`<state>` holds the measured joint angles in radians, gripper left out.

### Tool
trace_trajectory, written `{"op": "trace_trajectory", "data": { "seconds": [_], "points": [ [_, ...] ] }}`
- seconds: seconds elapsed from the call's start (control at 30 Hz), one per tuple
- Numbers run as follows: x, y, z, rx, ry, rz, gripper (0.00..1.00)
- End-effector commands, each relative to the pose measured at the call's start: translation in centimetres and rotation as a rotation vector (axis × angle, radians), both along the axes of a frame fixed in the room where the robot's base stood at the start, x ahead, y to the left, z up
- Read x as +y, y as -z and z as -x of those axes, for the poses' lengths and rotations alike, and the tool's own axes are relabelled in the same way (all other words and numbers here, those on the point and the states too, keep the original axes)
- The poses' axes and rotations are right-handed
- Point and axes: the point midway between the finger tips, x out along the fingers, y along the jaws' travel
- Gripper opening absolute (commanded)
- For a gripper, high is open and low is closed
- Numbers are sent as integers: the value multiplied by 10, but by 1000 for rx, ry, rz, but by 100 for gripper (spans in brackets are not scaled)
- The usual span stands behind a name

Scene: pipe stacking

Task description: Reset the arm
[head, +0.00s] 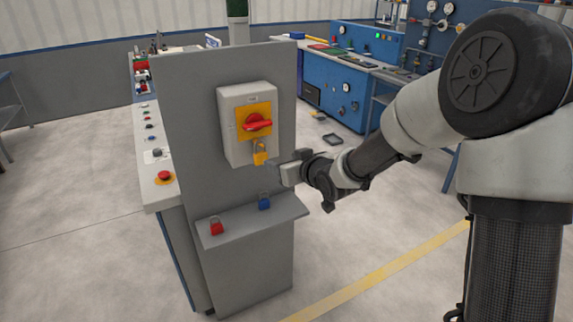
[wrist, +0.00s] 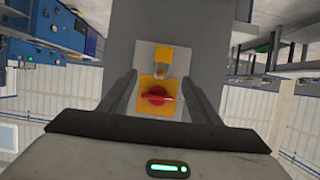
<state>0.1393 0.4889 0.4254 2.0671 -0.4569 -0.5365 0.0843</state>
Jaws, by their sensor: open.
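My arm reaches from the right in the head view. My gripper (head: 281,165) is just right of the yellow padlock (head: 260,155), which hangs below the red rotary switch (head: 257,122) on the grey switch box (head: 231,147). In the wrist view my gripper (wrist: 160,82) shows its two fingers spread apart, with nothing held between them. Between them in that view appear the red switch (wrist: 155,96) on its yellow plate and the yellow padlock (wrist: 159,69). The gap between the fingers and the padlock is hard to judge.
A grey shelf (head: 270,217) juts out below the box, with a red padlock (head: 216,226) and a blue padlock (head: 264,201) on it. A control panel with buttons (head: 151,140) stands left. Blue workbenches (head: 330,85) are behind. The floor in front is clear.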

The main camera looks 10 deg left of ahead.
Motion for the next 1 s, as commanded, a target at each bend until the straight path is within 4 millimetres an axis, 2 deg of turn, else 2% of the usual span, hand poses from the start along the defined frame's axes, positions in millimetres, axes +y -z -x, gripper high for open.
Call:
{"op": "trace_trajectory", "data": {
  "seconds": [0.17, 0.27, 0.37, 0.47, 0.57, 0.7, 0.8, 0.9, 1.0],
  "points": [
    [-6, -7, 2, 6, 13, 23, 57],
    [-28, -21, 12, 34, 57, 92, 57],
    [-67, -44, 35, 87, 141, 191, 57],
    [-114, -68, 73, 166, 251, 274, 57],
    [-156, -89, 122, 255, 358, 318, 57],
    [-198, -107, 204, 396, 480, 317, 57],
    [-214, -111, 262, 495, 533, 284, 57],
    [-220, -110, 308, 576, 554, 245, 57],
    [-220, -107, 339, 635, 556, 216, 57]
  ]
}}
